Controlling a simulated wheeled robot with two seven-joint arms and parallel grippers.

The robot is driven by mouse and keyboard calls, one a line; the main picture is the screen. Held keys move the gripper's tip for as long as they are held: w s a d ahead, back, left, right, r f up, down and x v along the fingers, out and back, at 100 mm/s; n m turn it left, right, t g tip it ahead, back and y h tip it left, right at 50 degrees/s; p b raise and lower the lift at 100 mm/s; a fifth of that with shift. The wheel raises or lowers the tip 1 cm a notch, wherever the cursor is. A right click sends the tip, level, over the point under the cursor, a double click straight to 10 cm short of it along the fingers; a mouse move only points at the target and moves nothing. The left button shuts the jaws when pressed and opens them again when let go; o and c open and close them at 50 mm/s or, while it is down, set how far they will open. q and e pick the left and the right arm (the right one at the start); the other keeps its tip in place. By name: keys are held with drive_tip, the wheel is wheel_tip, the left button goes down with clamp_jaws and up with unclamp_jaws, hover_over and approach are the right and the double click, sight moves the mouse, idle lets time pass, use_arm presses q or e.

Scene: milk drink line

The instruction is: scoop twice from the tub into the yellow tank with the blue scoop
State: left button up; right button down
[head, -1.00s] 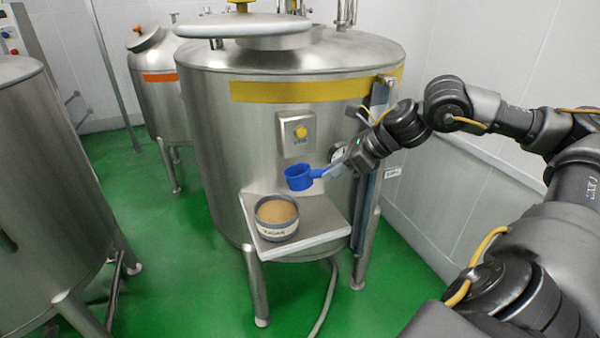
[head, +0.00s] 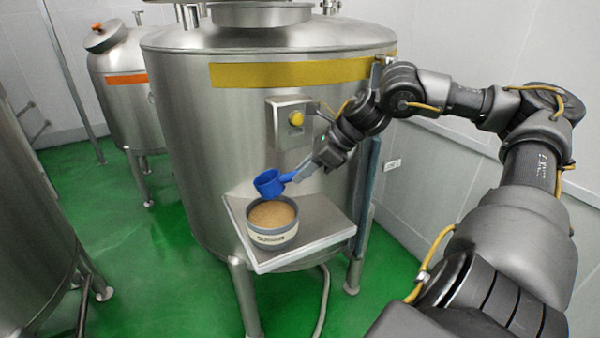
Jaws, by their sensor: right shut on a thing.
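The blue scoop (head: 269,183) is held just above the tub, tilted, with its cup over the tub's back edge. What is in the cup cannot be seen. My right gripper (head: 303,173) is shut on the scoop's handle. The tub (head: 271,239) is a grey round container with a pale label, holding tan powder (head: 272,214). It stands on the metal shelf on the front of the yellow-banded tank (head: 225,130). The tank's top opening is cut off by the upper picture edge. My left gripper is not in view.
The metal shelf (head: 325,227) has bare room right of the tub. A control box with a yellow button (head: 296,118) is on the tank above the shelf. A smaller orange-banded tank (head: 127,80) stands behind left, and another steel tank (head: 35,220) at the left edge.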

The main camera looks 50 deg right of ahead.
sight(297, 212)
drive_tip(key=shift+s+d+f, duration=0.1)
drive_tip(key=shift+s+f, duration=0.1)
drive_tip(key=shift+f, duration=0.1)
drive_tip(key=shift+f+g+h+p, duration=0.3)
drive_tip(key=shift+f+g, duration=0.05)
drive_tip(key=shift+g, duration=0.05)
drive_tip(key=shift+g+h, duration=0.6)
drive_tip(key=shift+g, duration=0.3)
drive_tip(key=shift+w+f+b, duration=0.1)
drive_tip(key=shift+f+b, duration=1.35)
drive_tip(key=shift+f, duration=2.6)
drive_tip(key=shift+w+a+b, duration=0.35)
drive_tip(key=shift+w+a, duration=0.3)
drive_tip(key=shift+w, duration=0.25)
drive_tip(key=shift+s+d+b, duration=0.1)
drive_tip(key=shift+s+b, duration=0.05)
drive_tip(key=shift+b, duration=0.45)
drive_tip(key=shift+w+a+r, duration=0.1)
drive_tip(key=shift+w+a, duration=0.1)
drive_tip(key=shift+w, duration=0.05)
